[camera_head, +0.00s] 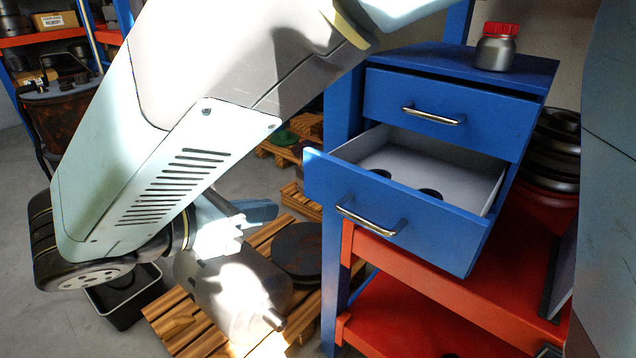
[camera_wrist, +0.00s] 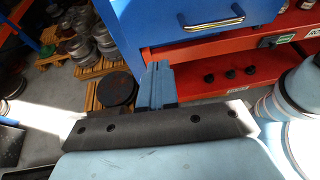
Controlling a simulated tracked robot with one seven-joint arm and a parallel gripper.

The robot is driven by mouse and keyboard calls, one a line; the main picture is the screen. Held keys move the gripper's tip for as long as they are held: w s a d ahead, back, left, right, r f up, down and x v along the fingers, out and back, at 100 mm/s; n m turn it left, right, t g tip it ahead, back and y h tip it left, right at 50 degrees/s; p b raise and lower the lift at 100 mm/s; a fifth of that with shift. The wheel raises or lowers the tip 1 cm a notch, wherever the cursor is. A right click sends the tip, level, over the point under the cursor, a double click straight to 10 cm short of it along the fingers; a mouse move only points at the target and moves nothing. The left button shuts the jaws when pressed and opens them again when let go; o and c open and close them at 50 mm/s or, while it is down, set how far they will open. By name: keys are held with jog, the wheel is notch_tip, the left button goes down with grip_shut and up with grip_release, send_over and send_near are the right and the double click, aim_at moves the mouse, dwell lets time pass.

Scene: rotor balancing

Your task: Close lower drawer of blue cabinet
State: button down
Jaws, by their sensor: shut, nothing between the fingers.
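The blue cabinet (camera_head: 440,62) stands on a red shelf at the right of the head view. Its lower drawer (camera_head: 390,215) is pulled well out, with a silver handle (camera_head: 370,222) and a grey inside. Dark round things (camera_head: 430,192) lie in it. The upper drawer (camera_head: 440,112) is closed or nearly so. My gripper (camera_head: 262,211) is shut and empty, left of the lower drawer front and apart from it, partly behind my arm. In the wrist view my gripper (camera_wrist: 157,78) points toward a blue drawer front (camera_wrist: 180,18) with a silver handle.
A silver jar with a red lid (camera_head: 495,48) stands on the cabinet top. A blue post (camera_head: 340,110) rises beside the cabinet. Below my gripper, a metal rotor (camera_head: 225,290) and a dark disc (camera_head: 297,250) lie on wooden pallets. The red shelf (camera_head: 430,285) juts out under the drawer.

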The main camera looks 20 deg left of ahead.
jog(key=s+a+t, duration=0.1)
jog(key=s, duration=0.1)
send_near(323, 188)
jog(key=shift+n, duration=0.3)
jog(key=x, duration=0.5)
jog(key=shift+d+f, duration=0.2)
jog(key=shift+f, duration=0.1)
jog(key=shift+w+d, duration=0.25)
jog(key=shift+w, duration=0.35)
jog(key=shift+y, duration=0.4)
